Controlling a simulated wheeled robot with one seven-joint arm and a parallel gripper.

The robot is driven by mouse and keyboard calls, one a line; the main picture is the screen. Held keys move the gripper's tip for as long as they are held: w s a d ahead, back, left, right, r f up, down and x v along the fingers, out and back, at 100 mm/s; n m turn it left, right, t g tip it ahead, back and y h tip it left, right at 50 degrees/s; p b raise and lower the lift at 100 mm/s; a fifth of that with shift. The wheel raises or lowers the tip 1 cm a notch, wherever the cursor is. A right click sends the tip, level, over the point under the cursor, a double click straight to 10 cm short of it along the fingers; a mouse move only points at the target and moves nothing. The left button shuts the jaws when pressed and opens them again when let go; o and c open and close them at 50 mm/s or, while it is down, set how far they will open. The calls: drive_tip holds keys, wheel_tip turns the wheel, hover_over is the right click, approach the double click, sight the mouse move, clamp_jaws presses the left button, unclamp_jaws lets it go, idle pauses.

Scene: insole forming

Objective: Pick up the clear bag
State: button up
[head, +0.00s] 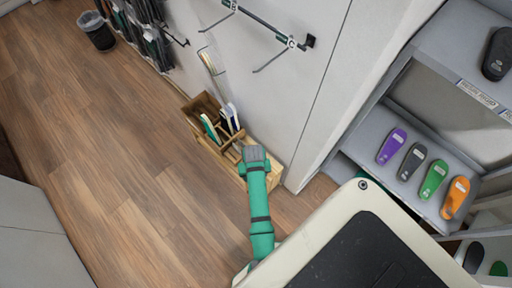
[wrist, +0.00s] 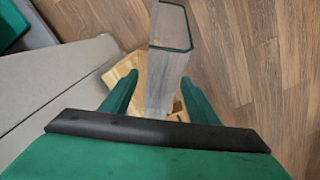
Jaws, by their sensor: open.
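A clear, grey-looking bag with a dark green edge (wrist: 172,27) shows in the wrist view, upright above the wooden box. Its lower part lies between the fingers in the picture; I cannot tell whether either finger touches it. My gripper (wrist: 160,82) is open, one green finger on each side of it. In the head view my gripper (head: 254,154) is over the right end of the wooden box (head: 214,142), beside the white wall. There the bag is hard to pick out near the gripper.
White and green-edged items (head: 230,117) stand in the box. A clear rack (head: 213,62) and metal hooks (head: 270,38) are on the wall. Shelves with coloured insoles (head: 433,180) stand at right. A waste bin (head: 97,32) is at the far left. The wooden floor (head: 110,150) left of the box is clear.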

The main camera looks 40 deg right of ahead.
drive_tip(key=shift+f, duration=2.7)
drive_tip(key=shift+c, duration=0.3)
drive_tip(key=c, duration=1.2)
drive_tip(key=shift+o, duration=0.2)
drive_tip(key=shift+r, duration=0.1)
